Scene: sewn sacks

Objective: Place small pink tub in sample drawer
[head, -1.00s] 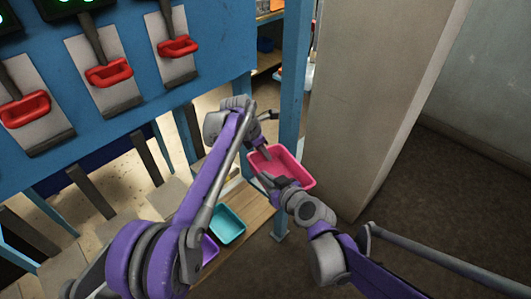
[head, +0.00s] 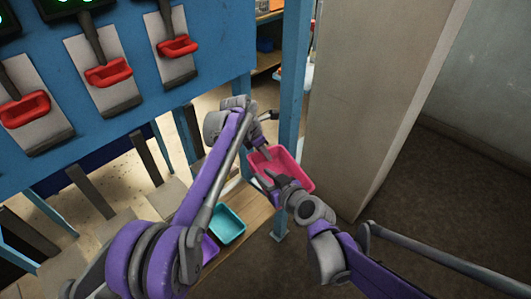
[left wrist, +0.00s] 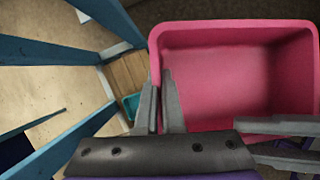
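The small pink tub (head: 292,168) is at the centre of the head view, empty inside, between my two grippers. In the left wrist view the pink tub (left wrist: 225,75) fills the upper right. My left gripper (left wrist: 160,100) has one finger outside and one inside the tub's left wall, and looks shut on it. In the head view its fingers are partly hidden by my left arm. My right gripper (head: 268,173) is at the tub's near left rim. Its grey fingers also show at the tub's near edge in the left wrist view. I cannot identify the sample drawer.
A teal tub (head: 228,225) and a purple tub (head: 209,250) stand on a wooden shelf (head: 252,212) below. A blue panel with red handles (head: 108,72) fills the upper left. A blue post (head: 290,85) and a grey pillar (head: 370,100) stand behind the tub. Floor at right is clear.

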